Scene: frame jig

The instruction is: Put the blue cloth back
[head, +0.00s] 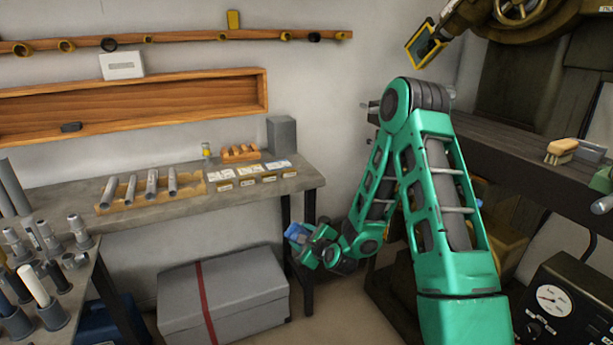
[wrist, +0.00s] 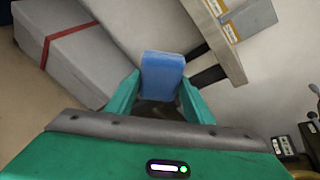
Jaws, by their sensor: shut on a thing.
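The blue cloth (wrist: 162,75) is between the two fingers of my gripper (wrist: 160,97) in the wrist view and sticks out past the fingertips. My gripper is shut on it. In the head view the blue cloth (head: 297,233) shows at the end of my green arm. There my gripper (head: 310,243) is low, by the right end of the grey workbench (head: 300,177) and below its top. The cloth appears held in the air, apart from the bench and the floor.
A grey box with a red strap (head: 235,300) stands under the bench, left of my gripper. The bench bears a wooden rack of tubes (head: 150,190), cards (head: 250,172) and a grey block (head: 281,134). A dark bench (head: 500,155) with a brush (head: 562,150) stands right. A gauge box (head: 560,300) is front right.

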